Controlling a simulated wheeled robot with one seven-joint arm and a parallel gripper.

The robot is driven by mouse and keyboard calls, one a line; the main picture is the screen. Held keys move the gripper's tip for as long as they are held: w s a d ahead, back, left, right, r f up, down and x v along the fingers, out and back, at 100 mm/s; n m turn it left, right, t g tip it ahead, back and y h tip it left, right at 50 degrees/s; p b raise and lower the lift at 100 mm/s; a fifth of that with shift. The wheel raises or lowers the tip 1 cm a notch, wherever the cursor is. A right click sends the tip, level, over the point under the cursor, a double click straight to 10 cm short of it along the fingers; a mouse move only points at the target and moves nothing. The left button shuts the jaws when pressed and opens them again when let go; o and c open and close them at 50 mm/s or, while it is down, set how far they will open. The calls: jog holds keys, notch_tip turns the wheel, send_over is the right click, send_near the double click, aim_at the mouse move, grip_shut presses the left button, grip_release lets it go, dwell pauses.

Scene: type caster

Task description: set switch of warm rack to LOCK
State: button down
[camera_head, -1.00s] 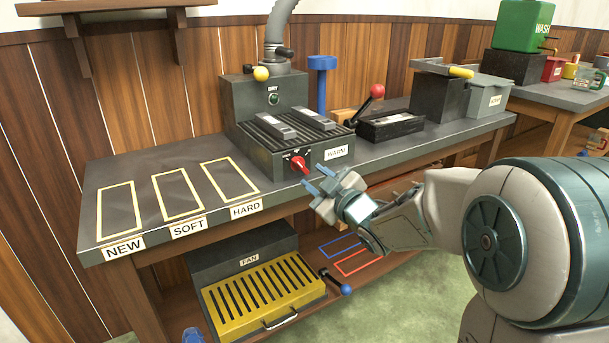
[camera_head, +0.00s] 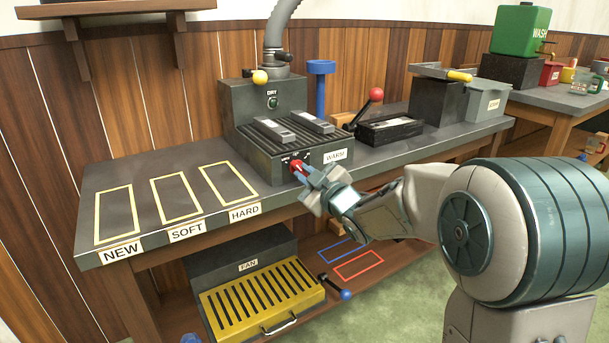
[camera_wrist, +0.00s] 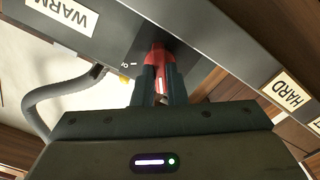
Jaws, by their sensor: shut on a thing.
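The warm rack (camera_head: 260,150) is a dark box with a ribbed top on the bench, marked by a WARM label (camera_head: 335,156). Its red switch knob (camera_head: 297,166) is on the front face, left of the label. My gripper (camera_head: 304,172) is at the rack's front with its fingers shut on the red knob. In the wrist view the red knob (camera_wrist: 158,54) sits between the two dark fingers (camera_wrist: 160,85). The markings around the knob are partly covered and too small to read.
Two grey bars (camera_head: 313,122) lie on the rack top. A black tray (camera_head: 390,131) and a red-knobbed lever (camera_head: 375,95) stand to the right. Outlined slots (camera_head: 115,215) on the left bench top are empty. The yellow fan unit (camera_head: 262,301) is on the shelf below.

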jog(key=n+b, duration=0.4)
jog(key=b, duration=0.1)
jog(key=shift+a+f, duration=0.1)
dwell(0.3)
jog(key=c, duration=1.5)
grip_release()
jog(key=shift+s, duration=0.1)
jog(key=shift+o, duration=0.2)
